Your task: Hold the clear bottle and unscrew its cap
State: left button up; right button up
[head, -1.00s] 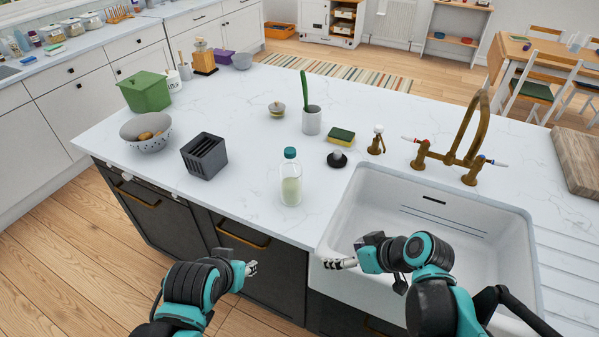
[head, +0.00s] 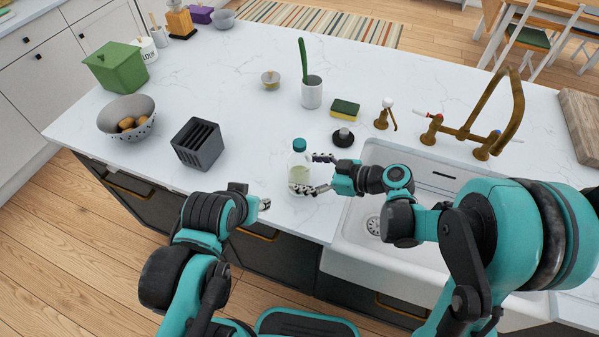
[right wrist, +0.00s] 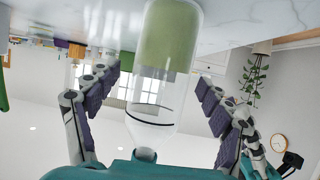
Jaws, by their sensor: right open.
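The clear bottle (head: 298,172) stands upright on the counter near its front edge, with pale green contents and a teal cap (head: 299,145) on top. My right gripper (head: 312,174) is open, with its fingers on either side of the bottle. In the right wrist view the bottle (right wrist: 165,75) stands between the two spread fingers, with gaps on both sides; the picture is upside down and the cap is at its lower edge. My left gripper (head: 264,204) is in front of the counter, left of the bottle and lower; its fingers are too small to tell open or shut.
A black slotted block (head: 198,146) stands left of the bottle. A black-based stopper (head: 342,138) and a sponge (head: 345,108) lie behind my right gripper. The white sink (head: 350,238) and brass tap (head: 481,150) are at right.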

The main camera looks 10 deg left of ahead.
aim_at(296, 157)
jog(key=shift+x, duration=0.8)
jog(key=c, duration=1.5)
jog(key=shift+r, duration=0.6)
jog(key=r+p, duration=0.1)
jog(key=r, duration=0.1)
jog(key=a+r+p, duration=0.1)
jog(key=r, duration=0.1)
jog(key=shift+w+a, duration=0.1)
jog(key=shift+w, duration=0.1)
jog(key=w+a+r+p, duration=0.1)
jog(key=w+a+r, duration=0.1)
jog(key=a, duration=0.1)
jog(key=w+a+r, duration=0.1)
jog(key=a+r, duration=0.1)
jog(key=w+a+r+p, duration=0.1)
jog(key=w+a+r, duration=0.1)
jog(key=a, duration=0.1)
jog(key=shift+w+a+p, duration=0.35)
jog(key=shift+a, duration=0.05)
